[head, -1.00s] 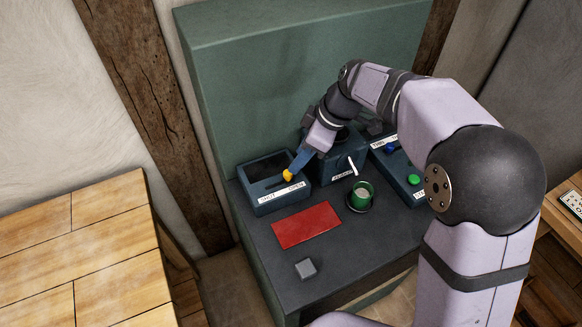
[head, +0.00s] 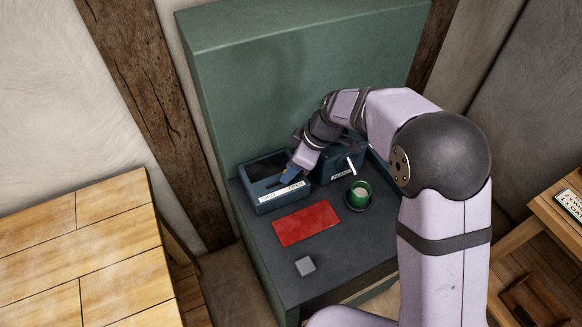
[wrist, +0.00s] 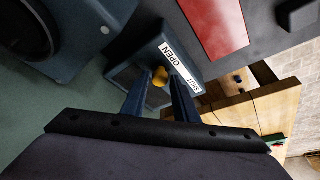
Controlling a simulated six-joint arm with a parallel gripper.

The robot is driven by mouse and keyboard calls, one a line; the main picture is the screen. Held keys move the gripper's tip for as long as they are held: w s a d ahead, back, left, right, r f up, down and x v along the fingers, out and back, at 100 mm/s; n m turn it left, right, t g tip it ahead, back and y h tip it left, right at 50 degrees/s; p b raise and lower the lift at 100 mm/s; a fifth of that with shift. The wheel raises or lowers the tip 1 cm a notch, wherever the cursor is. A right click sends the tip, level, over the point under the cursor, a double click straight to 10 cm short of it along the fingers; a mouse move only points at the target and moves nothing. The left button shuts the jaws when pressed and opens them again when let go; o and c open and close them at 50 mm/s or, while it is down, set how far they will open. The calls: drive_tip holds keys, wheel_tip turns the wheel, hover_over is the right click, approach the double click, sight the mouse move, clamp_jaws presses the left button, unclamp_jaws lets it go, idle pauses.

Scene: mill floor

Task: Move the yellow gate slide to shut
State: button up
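The yellow gate slide knob (wrist: 160,76) shows in the wrist view between my two fingers, beside the word OPEN. The fingers stand either side of it, apart, with a narrow gap visible; contact is not clear. My gripper (head: 287,178) is low over the right, OPEN end of the dark blue slide box (head: 258,199); it also shows in the wrist view (wrist: 161,82). The box's white label reads SHUT at left and OPEN at right in the head view. The knob is hidden behind my fingers in the head view.
A red plate (head: 307,222) lies in front of the box. A grey block (head: 305,266) lies near the front. A green panel (head: 290,80) rises behind.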

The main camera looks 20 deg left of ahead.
sight(262, 187)
clamp_jaws()
drive_tip(key=shift+s+a+f+b, duration=0.1)
drive_tip(key=shift+s+a+b, duration=0.2)
drive_tip(key=shift+a+b, duration=0.05)
drive_tip(key=s+a+b, duration=0.2)
drive_tip(key=s+a, duration=0.2)
drive_tip(key=shift+w+d, duration=0.1)
drive_tip(key=shift+o, duration=2.2)
unclamp_jaws()
drive_tip(key=shift+r, duration=0.25)
drive_tip(key=b+v, duration=0.2)
drive_tip(key=v, duration=0.5)
